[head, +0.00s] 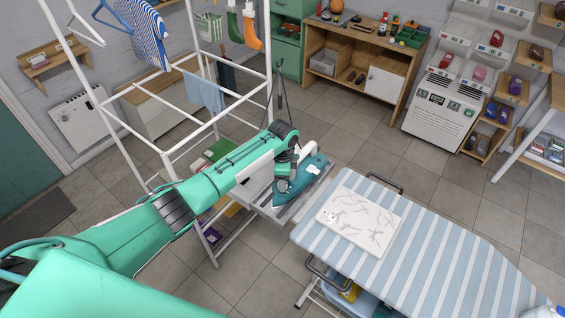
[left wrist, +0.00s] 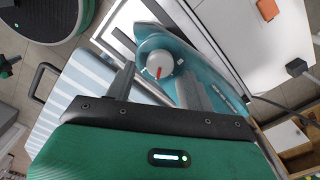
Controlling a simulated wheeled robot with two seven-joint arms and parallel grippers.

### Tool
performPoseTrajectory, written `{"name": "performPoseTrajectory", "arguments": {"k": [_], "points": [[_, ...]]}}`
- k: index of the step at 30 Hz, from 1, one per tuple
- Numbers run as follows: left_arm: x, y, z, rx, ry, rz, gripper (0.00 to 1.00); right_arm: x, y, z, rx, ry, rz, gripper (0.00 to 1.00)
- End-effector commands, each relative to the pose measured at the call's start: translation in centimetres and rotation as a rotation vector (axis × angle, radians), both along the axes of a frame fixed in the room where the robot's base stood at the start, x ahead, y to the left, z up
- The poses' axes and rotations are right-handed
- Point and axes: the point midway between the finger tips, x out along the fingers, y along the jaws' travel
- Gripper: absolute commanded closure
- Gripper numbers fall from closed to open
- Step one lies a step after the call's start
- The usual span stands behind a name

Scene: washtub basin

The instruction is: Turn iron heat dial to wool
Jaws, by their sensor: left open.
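The teal iron (head: 313,167) rests on the metal rest at the left end of the ironing board, and it also shows in the left wrist view (left wrist: 215,70). Its round grey heat dial (left wrist: 160,62) has a red mark pointing down and slightly left in that view. The dial's setting labels are too small to read. My left gripper (left wrist: 157,70) is open, with one finger on each side of the dial in the picture; I cannot tell whether they touch it. In the head view my left gripper (head: 284,184) is over the iron and hides the dial. My right gripper is not in view.
The striped ironing board (head: 440,255) carries a white patterned panel (head: 358,220). A wooden cabinet (head: 345,50) is at the back. The tiled floor between is clear.

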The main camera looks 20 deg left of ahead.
Motion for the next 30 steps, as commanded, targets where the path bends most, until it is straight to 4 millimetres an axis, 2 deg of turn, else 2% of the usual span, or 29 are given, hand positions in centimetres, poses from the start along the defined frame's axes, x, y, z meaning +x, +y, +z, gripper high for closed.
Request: {"name": "performPoseTrajectory", "arguments": {"k": [9, 15, 21, 30], "points": [[0.1, 0.1, 7.0, -0.001, -0.005, -0.001, 0.46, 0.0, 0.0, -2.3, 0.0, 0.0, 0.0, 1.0], [0.1, 0.0, 10.3, 0.0, -0.003, -0.001, 0.46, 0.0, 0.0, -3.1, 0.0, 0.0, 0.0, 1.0], [0.0, 0.0, 11.6, 0.001, -0.002, 0.0, 0.46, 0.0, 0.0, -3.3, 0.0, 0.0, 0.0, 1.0], [0.0, 0.1, 11.7, 0.0, -0.001, 0.0, 0.46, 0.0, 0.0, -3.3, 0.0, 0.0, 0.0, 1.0]]}}
